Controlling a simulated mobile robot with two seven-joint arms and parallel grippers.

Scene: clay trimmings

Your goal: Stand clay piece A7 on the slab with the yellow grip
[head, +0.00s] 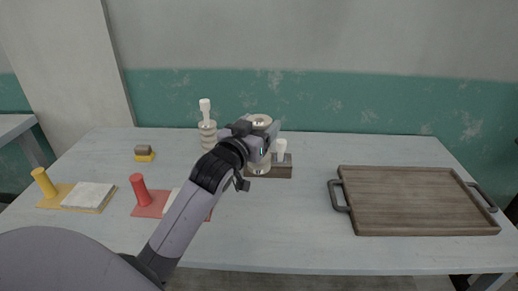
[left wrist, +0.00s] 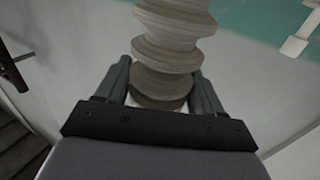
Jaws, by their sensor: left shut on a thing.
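My left gripper (head: 262,138) is shut on a pale ribbed clay piece (head: 261,121), above the back middle of the table. In the left wrist view the ribbed clay piece (left wrist: 172,45) stands between the two fingers of the gripper (left wrist: 163,90). I cannot read a label on it, so I cannot tell whether it is A7. The slab with the yellow grip (head: 75,197) lies at the left of the table, with a bare white top and an upright yellow grip (head: 44,182). My right gripper is not in view.
The red-grip slab (head: 150,207) lies right of the yellow one, partly behind my arm. Another ribbed piece (head: 208,133) with a white top stands at the back. A dark wooden block (head: 283,171) with a white post is near the gripper. A yellow-brown block (head: 144,154) and wooden tray (head: 420,200) also lie there.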

